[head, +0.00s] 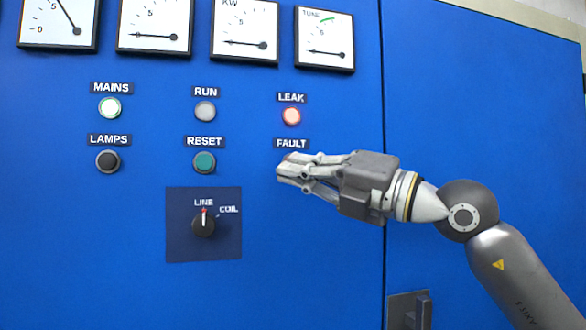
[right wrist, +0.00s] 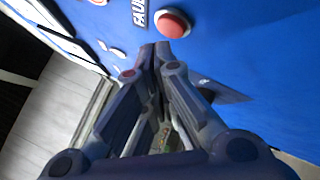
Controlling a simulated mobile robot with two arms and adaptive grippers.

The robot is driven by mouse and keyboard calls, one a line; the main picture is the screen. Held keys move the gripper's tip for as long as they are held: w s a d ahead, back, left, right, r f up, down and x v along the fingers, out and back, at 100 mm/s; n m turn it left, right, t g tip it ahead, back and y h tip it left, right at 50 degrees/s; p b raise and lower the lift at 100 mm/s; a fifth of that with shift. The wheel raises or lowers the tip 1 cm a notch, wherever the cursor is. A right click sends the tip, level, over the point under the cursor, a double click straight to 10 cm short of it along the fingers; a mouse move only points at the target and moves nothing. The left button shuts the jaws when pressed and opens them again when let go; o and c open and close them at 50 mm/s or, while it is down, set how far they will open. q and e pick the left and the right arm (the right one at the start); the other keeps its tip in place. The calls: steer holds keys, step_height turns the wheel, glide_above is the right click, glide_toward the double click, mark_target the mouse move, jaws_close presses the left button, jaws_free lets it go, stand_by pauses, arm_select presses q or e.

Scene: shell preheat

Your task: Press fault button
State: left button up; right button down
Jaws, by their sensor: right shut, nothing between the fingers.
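The FAULT label (head: 291,143) is on the blue panel, right of RESET and below LEAK. The fault button is mostly hidden by my right gripper (head: 282,172) in the head view. In the right wrist view the round red fault button (right wrist: 173,23) shows beside its label (right wrist: 139,12). My right gripper (right wrist: 155,50) is shut and empty, with its fingertips just below the button in that picture. I cannot tell whether the fingertips touch the panel. My left gripper is not in view.
The green RESET button (head: 204,162), black LAMPS button (head: 108,161) and LINE/COIL knob (head: 204,226) lie to the left. A dark handle (head: 409,310) is at the lower right.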

steer(key=s+b, duration=0.1)
steer(key=s+d+b, duration=0.1)
steer(key=s, duration=0.1)
steer(key=s+b, duration=0.1)
steer(key=b, duration=0.1)
steer(key=shift+s+d, duration=0.25)
steer(key=shift+s, duration=0.15)
stand_by(0.7)
